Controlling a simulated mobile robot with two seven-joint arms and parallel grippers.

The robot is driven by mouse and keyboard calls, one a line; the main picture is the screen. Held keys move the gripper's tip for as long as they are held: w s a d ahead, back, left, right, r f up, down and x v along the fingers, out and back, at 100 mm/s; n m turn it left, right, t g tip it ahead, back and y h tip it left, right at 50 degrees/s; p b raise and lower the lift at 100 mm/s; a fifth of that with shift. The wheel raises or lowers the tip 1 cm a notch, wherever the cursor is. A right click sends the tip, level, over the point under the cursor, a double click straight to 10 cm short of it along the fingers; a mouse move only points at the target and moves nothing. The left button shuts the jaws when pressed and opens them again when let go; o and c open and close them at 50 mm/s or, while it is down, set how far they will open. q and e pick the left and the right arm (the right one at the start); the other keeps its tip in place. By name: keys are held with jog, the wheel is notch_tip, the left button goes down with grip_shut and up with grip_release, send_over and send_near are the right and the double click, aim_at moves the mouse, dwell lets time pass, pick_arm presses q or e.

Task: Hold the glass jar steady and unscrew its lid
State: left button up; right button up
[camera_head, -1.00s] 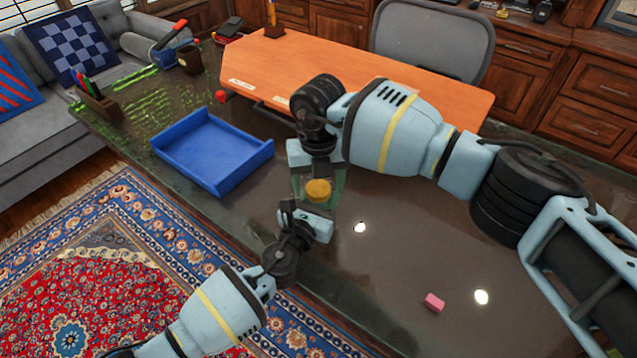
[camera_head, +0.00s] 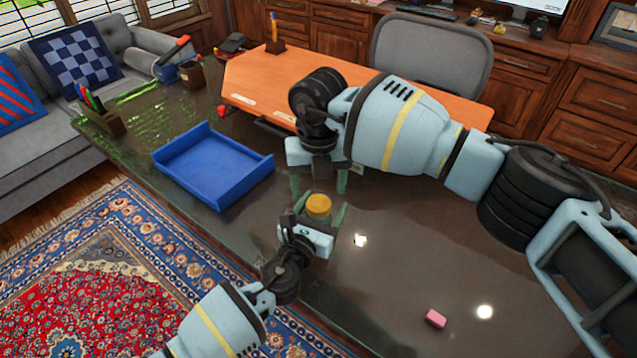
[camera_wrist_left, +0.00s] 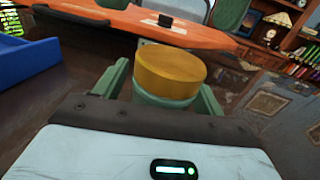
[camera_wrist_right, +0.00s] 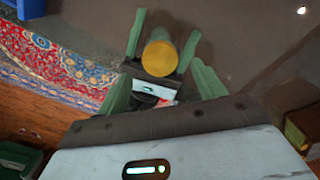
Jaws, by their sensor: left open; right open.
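The glass jar shows mainly as its yellow lid (camera_head: 318,205), standing on the dark glossy desk; its body is mostly hidden. The lid also shows in the left wrist view (camera_wrist_left: 170,73) and the right wrist view (camera_wrist_right: 160,55). My left gripper (camera_head: 320,212) is open, with its green fingers on either side of the jar; contact cannot be told. My right gripper (camera_head: 318,182) is open and empty, on the far side of the jar in the head view. Its fingers point toward the jar and are apart from the lid.
A blue tray (camera_head: 212,168) lies on the desk left of the jar. A pink block (camera_head: 436,319) lies to the right. An orange desktop panel (camera_head: 255,85) is behind my right arm. The desk between the jar and the pink block is clear.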

pick_arm(q)
jog(key=p+v, duration=0.1)
jog(key=v, duration=0.5)
jog(key=shift+s, duration=0.1)
pick_arm(e)
notch_tip(320, 180, up, 2)
jog(key=shift+r, duration=0.15)
pick_arm(q)
jog(key=shift+v, duration=0.85)
